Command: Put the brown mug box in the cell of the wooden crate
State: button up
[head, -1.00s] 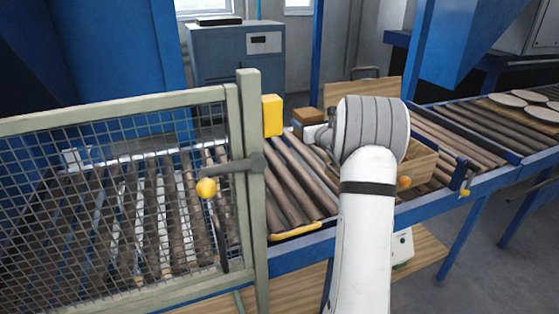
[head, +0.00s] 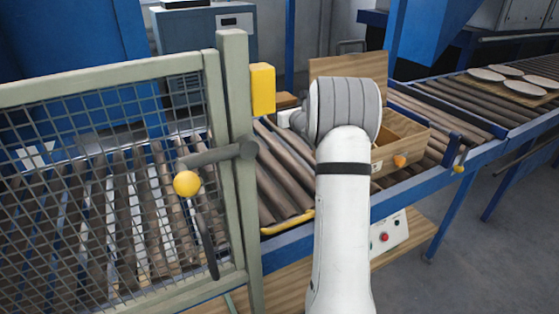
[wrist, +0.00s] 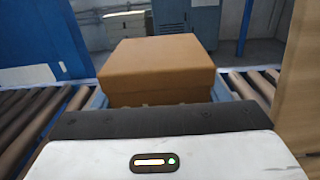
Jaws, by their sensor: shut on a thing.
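The brown mug box (wrist: 160,65) fills the middle of the wrist view, closed and about level, directly beyond my gripper (wrist: 160,106). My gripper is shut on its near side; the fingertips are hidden. In the head view a small part of the box (head: 286,100) shows left of my arm's white and grey wrist, which covers the rest. The wooden crate (head: 384,160) stands on the roller conveyor just right of my wrist, with a tall back board and an orange knob on its front. Its cell is partly hidden by my arm. The crate's wood also edges the wrist view (wrist: 303,90) at right.
A mesh guard fence (head: 90,185) with a post, a yellow box (head: 263,90) and a yellow-knobbed handle (head: 187,183) stands at left. Blue conveyor rails (head: 400,195) run along the front. Round plates (head: 525,85) lie on a board at far right.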

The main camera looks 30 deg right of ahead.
notch_tip(320, 180, down, 5)
jog(key=b, duration=0.4)
jog(key=shift+f, duration=0.15)
notch_tip(320, 180, down, 10)
jog(key=shift+r+b, duration=0.1)
jog(key=shift+b, duration=0.45)
jog(key=shift+r, duration=0.1)
jog(key=o, duration=0.8)
jog(key=shift+f, duration=0.2)
jog(key=shift+c, duration=0.2)
jog(key=o, duration=0.4)
jog(key=shift+o, duration=0.2)
jog(key=shift+s+r, duration=0.1)
jog(key=shift+r, duration=0.1)
